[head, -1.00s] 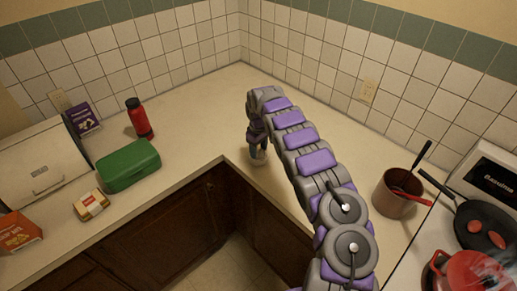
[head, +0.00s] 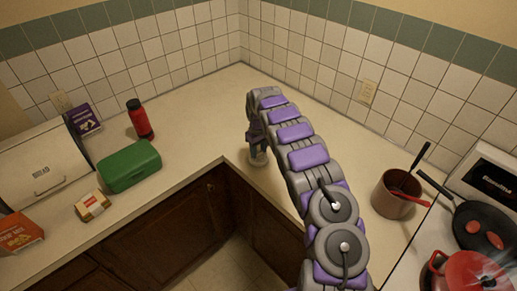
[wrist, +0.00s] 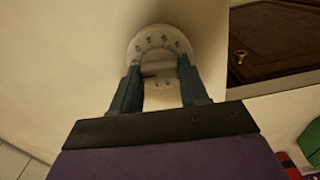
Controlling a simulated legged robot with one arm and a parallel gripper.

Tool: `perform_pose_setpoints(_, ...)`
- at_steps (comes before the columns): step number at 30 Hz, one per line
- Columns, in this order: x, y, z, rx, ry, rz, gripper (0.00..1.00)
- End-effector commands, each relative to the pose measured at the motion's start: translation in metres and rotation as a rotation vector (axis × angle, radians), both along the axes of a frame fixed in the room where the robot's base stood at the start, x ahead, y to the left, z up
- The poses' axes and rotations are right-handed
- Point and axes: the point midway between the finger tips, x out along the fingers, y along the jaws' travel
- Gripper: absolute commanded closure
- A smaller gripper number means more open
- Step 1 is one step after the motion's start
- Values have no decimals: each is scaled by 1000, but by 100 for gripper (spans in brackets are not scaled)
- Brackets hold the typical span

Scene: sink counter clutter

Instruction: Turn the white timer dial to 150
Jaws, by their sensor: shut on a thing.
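The white timer dial (wrist: 160,38) is a round disc with dark marks around its face, on the counter near its inner corner. Its numbers are too small and blurred to read. In the head view the timer (head: 259,159) shows only partly under my gripper (head: 258,146). In the wrist view my gripper (wrist: 158,74) has its two fingers on either side of the dial's raised middle grip, shut on it. The fingers hide the sides of the dial.
On the left counter stand a bread box (head: 45,165), a green box (head: 128,166), a red bottle (head: 139,119) and small packages. A pot (head: 392,200) stands at the right, near a stove with a black pan (head: 480,228). The counter around the timer is clear.

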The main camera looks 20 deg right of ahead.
Motion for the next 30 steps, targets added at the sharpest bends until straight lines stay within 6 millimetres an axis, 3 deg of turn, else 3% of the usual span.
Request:
perform_pose_setpoints(18, 0, 1, 1, -1, 1, -512, 86)
perform_pose_setpoints(30, 0, 1, 0, -1, 2, -665, 86)
